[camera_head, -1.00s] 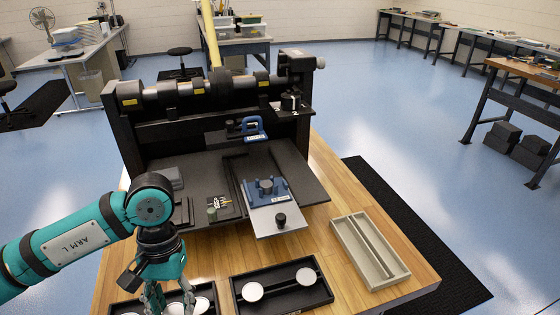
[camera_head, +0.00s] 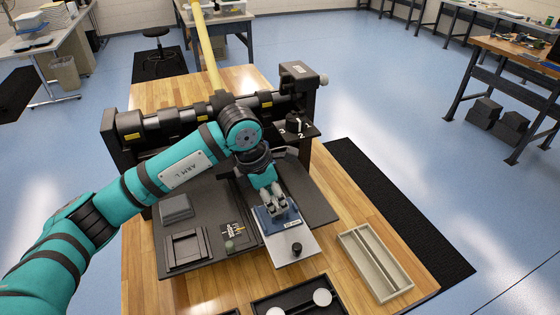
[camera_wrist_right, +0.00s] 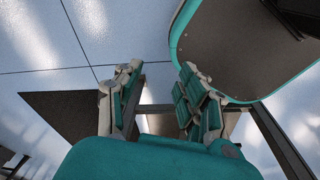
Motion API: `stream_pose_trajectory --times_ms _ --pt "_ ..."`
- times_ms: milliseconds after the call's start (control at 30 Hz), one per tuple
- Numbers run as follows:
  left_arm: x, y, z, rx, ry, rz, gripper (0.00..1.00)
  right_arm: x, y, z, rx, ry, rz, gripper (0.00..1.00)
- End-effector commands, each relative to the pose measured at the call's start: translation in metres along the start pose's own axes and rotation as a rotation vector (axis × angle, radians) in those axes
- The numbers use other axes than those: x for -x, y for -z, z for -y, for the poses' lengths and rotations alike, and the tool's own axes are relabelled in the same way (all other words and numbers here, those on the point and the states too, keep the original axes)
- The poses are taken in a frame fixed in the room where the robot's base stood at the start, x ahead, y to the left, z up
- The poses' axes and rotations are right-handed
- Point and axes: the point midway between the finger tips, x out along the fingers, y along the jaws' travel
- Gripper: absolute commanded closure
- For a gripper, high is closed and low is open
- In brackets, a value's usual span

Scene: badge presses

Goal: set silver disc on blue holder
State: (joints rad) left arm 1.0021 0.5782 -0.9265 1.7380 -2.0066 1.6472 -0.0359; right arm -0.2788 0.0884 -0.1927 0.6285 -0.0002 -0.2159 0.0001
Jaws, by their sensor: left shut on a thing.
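My left gripper (camera_head: 274,205) reaches down over the blue holder (camera_head: 266,226) in the head view, its fingers closed at the holder's round middle. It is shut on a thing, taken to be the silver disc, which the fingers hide. I cannot tell whether it touches the holder.
A black tray (camera_head: 338,311) with two white discs (camera_head: 321,297) lies at the front edge. An empty beige divided tray (camera_head: 376,263) is to the right. The black press (camera_head: 165,120) stands behind, with a yellow lever (camera_head: 207,50). Bare wood lies between plate and beige tray.

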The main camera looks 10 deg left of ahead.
Motion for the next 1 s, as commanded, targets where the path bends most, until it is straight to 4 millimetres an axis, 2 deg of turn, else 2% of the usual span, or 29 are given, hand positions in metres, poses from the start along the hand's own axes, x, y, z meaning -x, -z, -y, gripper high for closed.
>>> stream_pose_trajectory --times_ms 33,267,533,1000 --pt "0.006 -0.006 -0.002 0.056 -0.016 -0.001 0.76 0.007 -0.007 0.002 0.001 0.002 0.012 0.60" --pt "0.006 -0.013 -0.008 0.178 -0.049 -0.003 0.76 0.011 -0.029 0.011 0.005 0.014 0.047 0.60" --pt "-0.004 -0.009 -0.008 0.178 -0.048 -0.004 0.76 0.005 -0.027 0.021 0.003 0.025 0.042 0.60" --pt "-0.036 0.000 -0.007 0.175 -0.047 -0.004 0.76 -0.010 -0.019 0.013 0.003 0.015 0.025 0.60"
